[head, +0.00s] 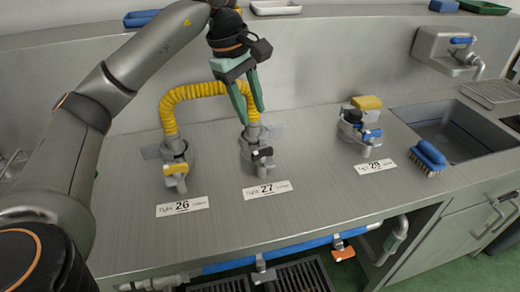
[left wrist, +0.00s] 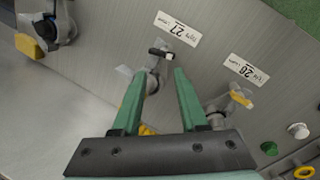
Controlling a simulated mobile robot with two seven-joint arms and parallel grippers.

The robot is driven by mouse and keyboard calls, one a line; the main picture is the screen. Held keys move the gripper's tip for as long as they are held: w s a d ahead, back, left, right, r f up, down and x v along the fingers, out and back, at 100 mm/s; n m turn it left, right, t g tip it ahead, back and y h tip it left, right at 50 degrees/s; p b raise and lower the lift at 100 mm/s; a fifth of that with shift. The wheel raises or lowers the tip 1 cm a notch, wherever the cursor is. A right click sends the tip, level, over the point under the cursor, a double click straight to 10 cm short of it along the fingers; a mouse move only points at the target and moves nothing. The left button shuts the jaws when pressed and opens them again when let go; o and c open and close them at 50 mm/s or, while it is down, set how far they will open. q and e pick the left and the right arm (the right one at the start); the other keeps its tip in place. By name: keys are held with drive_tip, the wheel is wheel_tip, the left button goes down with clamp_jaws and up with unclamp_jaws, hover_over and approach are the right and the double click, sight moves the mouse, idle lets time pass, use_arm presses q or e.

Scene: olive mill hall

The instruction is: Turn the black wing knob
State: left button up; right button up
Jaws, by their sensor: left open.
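The black wing knob (head: 262,153) sits on the front of the grey valve fitting at the label marked 27 (head: 267,190), on the steel counter. It also shows in the left wrist view (left wrist: 159,53), just beyond the gap between my fingertips. My left gripper (head: 253,116) has green fingers, points down and is open and empty. It is above and behind the knob, over the valve where the yellow hose ends, apart from the knob. In the left wrist view the open fingers (left wrist: 160,74) frame the valve body. My right gripper is not in view.
A yellow hose (head: 195,92) arches between valves 26 and 27. A yellow wing knob (head: 176,169) is at the left, and a valve with a blue handle (head: 372,134) at the right. A blue brush (head: 428,158) lies by the sink (head: 455,128). The counter front is mostly clear.

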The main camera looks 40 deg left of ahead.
sight(262, 150)
use_arm(q)
drive_tip(key=f+n+b, duration=0.1)
drive_tip(key=f+n, duration=0.2)
drive_tip(key=n, duration=0.2)
drive_tip(key=w+f+n+t+b, duration=0.1)
drive_tip(key=f+n, duration=0.3)
drive_tip(key=f+n+b, duration=0.1)
drive_tip(key=f+n, duration=0.2)
drive_tip(key=n, duration=0.2)
drive_tip(key=shift+w+d+f+n+t, duration=0.25)
drive_tip(key=shift+d+n+t, duration=0.05)
drive_tip(key=shift+d+t, duration=0.1)
drive_tip(key=shift+w+f, duration=0.25)
drive_tip(key=shift+f, duration=0.25)
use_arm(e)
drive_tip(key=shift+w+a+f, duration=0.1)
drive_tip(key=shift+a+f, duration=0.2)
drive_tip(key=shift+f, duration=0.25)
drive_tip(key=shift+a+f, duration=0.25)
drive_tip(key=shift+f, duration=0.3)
use_arm(q)
clamp_jaws()
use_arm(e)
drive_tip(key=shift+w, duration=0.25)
